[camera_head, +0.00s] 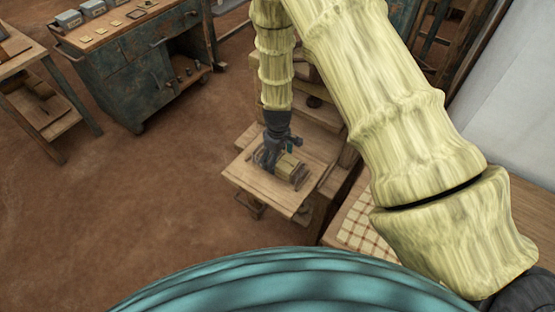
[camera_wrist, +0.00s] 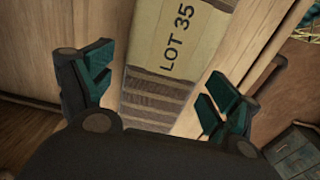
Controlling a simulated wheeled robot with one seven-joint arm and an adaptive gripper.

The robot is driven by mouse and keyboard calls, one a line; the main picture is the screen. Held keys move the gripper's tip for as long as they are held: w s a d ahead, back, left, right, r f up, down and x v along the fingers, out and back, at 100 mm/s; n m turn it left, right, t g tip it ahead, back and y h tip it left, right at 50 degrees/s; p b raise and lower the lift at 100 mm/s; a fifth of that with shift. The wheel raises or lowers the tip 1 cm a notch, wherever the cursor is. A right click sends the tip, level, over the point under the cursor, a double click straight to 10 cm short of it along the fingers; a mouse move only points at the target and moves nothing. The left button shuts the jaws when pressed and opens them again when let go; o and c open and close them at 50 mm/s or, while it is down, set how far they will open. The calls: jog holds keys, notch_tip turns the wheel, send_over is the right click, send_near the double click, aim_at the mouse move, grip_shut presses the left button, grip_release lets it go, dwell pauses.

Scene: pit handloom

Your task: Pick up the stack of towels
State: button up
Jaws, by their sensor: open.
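The stack of towels (camera_head: 290,169) lies on a small wooden table (camera_head: 245,176) in the head view, with a tan band around it. In the wrist view the stack (camera_wrist: 152,95) shows brown stripes and a tan band marked "LOT 35". My gripper (camera_head: 271,159) is over the left end of the stack in the head view and hides part of it. In the wrist view my gripper (camera_wrist: 158,84) is open, one finger to each side of the stack. I cannot tell whether the fingers touch it or how far above it they are.
A blue-green metal cabinet (camera_head: 155,75) with small boxes on top stands at the upper left, beside a wooden bench (camera_head: 50,115). A checked cloth (camera_head: 362,232) lies at the lower right. The brown floor (camera_head: 130,200) is clear at the left.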

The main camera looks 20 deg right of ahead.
jog(key=shift+f, duration=0.1)
jog(key=c, duration=1.2)
